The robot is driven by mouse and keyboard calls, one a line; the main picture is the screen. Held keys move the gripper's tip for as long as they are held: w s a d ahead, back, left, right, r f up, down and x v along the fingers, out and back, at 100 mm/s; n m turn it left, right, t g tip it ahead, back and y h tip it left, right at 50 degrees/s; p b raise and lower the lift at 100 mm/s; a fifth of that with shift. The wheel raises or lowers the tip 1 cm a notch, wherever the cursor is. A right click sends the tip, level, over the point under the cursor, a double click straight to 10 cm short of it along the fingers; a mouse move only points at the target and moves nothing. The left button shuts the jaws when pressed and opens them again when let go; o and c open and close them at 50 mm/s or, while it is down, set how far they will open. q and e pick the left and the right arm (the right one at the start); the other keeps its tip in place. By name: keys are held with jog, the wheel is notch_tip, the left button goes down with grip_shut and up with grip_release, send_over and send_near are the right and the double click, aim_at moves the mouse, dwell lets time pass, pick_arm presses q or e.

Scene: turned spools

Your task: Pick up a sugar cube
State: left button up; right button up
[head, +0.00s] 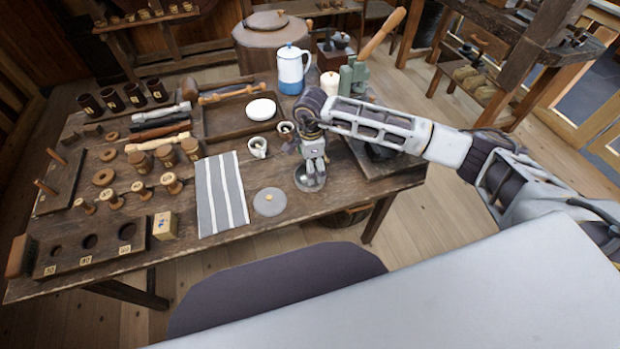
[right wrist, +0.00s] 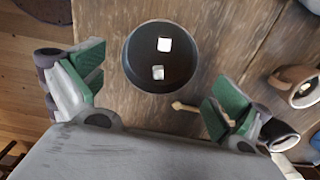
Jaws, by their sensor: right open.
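Two white sugar cubes lie apart in a round dark bowl (right wrist: 136,73) in the right wrist view: an upper sugar cube (right wrist: 164,45) and a lower sugar cube (right wrist: 158,73). My right gripper (right wrist: 158,92) is open and empty, its green-padded fingers spread to the left and right below the bowl in that view. In the head view my right gripper (head: 312,174) points down over the bowl (head: 300,184) near the table's front right part and hides most of it; the cubes do not show there. My left gripper is not in view.
A small cup (head: 258,147) and a grey disc (head: 269,202) stand left of the bowl. A blue-white jug (head: 291,70) stands behind. A small wooden handle (right wrist: 186,107) lies near the bowl.

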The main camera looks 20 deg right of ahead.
notch_tip(320, 180, down, 4)
jog(key=shift+a+r, duration=0.1)
jog(key=shift+r, duration=0.15)
jog(key=shift+f, duration=0.6)
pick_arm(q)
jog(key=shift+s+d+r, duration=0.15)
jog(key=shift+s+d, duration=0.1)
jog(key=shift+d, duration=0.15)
pick_arm(e)
jog(key=shift+f, duration=0.1)
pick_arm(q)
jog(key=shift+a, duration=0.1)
pick_arm(e)
jog(key=c, duration=1)
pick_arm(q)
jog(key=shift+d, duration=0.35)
pick_arm(e)
jog(key=shift+c, duration=0.2)
